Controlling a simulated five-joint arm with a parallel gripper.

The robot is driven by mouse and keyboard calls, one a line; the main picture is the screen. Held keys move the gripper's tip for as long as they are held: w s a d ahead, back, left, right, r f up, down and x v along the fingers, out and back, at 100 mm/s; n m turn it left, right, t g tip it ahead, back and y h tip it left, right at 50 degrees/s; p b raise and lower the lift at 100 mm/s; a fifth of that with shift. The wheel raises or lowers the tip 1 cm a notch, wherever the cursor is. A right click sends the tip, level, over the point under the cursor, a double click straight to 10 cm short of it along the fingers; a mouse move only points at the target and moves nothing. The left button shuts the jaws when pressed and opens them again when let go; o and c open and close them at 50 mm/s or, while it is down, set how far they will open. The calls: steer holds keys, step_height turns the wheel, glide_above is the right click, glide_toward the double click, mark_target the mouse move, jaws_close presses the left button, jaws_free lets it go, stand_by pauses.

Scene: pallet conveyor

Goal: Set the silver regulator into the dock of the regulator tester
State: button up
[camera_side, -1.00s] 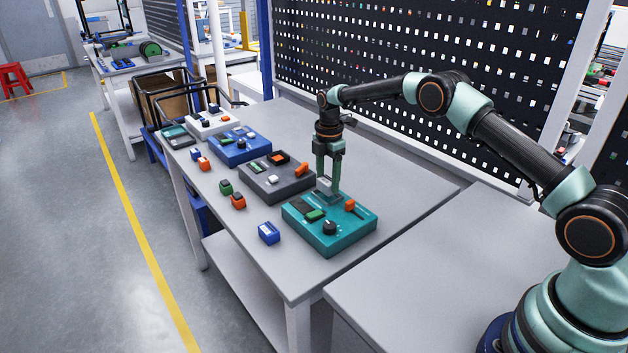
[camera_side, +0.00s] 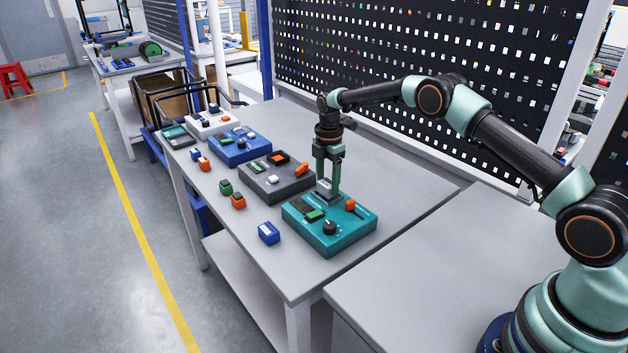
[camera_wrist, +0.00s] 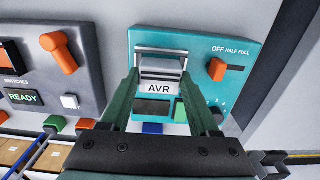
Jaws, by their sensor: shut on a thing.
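The silver regulator (camera_wrist: 160,68), a block with an "AVR" label on its near side, is between the fingers of my gripper (camera_wrist: 160,80). My gripper is shut on it. The teal regulator tester (camera_side: 345,238) lies under my gripper in the side view; in the wrist view its panel (camera_wrist: 200,42) shows "OFF HALF FULL" beside an orange lever. The regulator is over the back left part of the tester. The dock is mostly hidden behind the regulator and fingers, so I cannot tell whether the regulator is seated or just above it.
A dark grey tester (camera_side: 262,184) with a "READY" display stands close to the left. Blue (camera_side: 240,152) and white (camera_side: 212,124) devices are farther back. A blue block (camera_side: 269,233) and several small blocks lie along the table's left edge. The table's right side is clear.

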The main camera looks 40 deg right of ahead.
steer(key=shift+f, duration=0.5)
stand_by(0.5)
steer(key=o, duration=1.5)
steer(key=shift+o, duration=0.3)
steer(key=shift+r, duration=0.1)
steer(key=shift+r, duration=3.45)
